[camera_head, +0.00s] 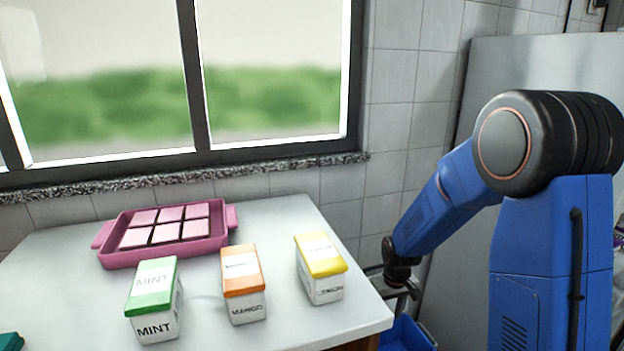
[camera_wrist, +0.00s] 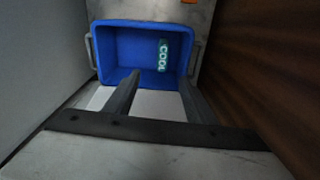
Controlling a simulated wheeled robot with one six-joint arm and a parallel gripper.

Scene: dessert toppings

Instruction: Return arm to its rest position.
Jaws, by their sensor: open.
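My blue arm (camera_head: 450,205) reaches down and to the left, past the right edge of the table. My gripper (camera_head: 405,290) hangs beside the table, above a blue bin (camera_head: 405,338). In the wrist view the two fingers of my gripper (camera_wrist: 160,85) are apart with nothing between them. The blue bin (camera_wrist: 115,60) lies beyond the fingertips in that view. A small teal item marked "COOL" (camera_wrist: 163,55) lies inside the bin.
On the white table (camera_head: 60,280) stand a mint box (camera_head: 153,300), a mango box (camera_head: 243,285) and a yellow-lidded box (camera_head: 320,268). A pink tray (camera_head: 120,258) with dark and pink squares sits behind them. A teal object (camera_head: 10,342) shows at the lower left.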

